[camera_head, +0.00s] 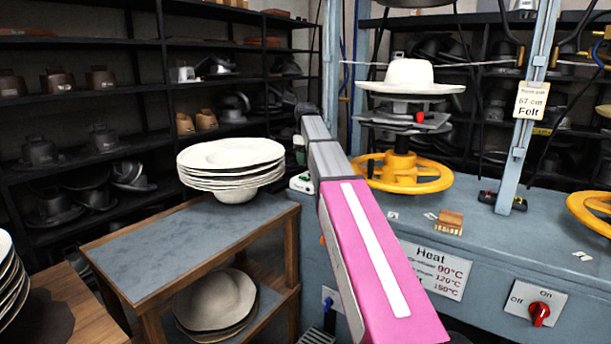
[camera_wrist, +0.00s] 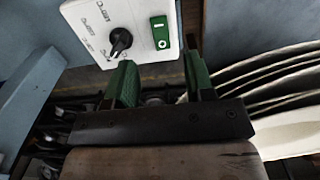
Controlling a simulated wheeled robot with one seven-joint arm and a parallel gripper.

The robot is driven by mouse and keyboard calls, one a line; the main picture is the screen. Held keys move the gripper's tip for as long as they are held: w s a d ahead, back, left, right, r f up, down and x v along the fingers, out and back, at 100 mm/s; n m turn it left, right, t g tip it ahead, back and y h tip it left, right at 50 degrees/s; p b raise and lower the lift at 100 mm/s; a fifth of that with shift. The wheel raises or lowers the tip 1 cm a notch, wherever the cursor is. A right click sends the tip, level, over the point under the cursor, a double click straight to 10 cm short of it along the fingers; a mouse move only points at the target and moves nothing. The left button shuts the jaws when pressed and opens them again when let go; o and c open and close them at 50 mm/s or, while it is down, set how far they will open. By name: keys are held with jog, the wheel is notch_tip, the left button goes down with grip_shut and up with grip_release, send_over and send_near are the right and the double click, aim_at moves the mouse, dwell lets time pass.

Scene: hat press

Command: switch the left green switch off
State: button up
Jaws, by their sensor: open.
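The green switch (camera_wrist: 160,32) is a small green rocker with white marks at each end, set upright in a white control panel (camera_wrist: 88,12) beside a black knob (camera_wrist: 119,41). Which end is pressed in I cannot tell. My gripper (camera_wrist: 160,80) is open, with its two green fingers apart and nothing between them. The switch shows just beyond the gap between the fingertips; I see no clear contact. In the head view a white panel (camera_head: 302,184) shows at the bench's left corner, and my arm hides part of that area.
A stack of pale hats (camera_head: 231,160) stands on the wooden shelf unit left of the bench; its brims also show right of my fingers in the wrist view (camera_wrist: 262,85). A yellow handwheel (camera_head: 402,172) and a red On/Off knob (camera_head: 540,313) are to the right.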

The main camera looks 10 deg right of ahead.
aim_at(306, 178)
notch_tip(306, 178, down, 7)
jog(key=shift+f, duration=0.1)
dwell(0.4)
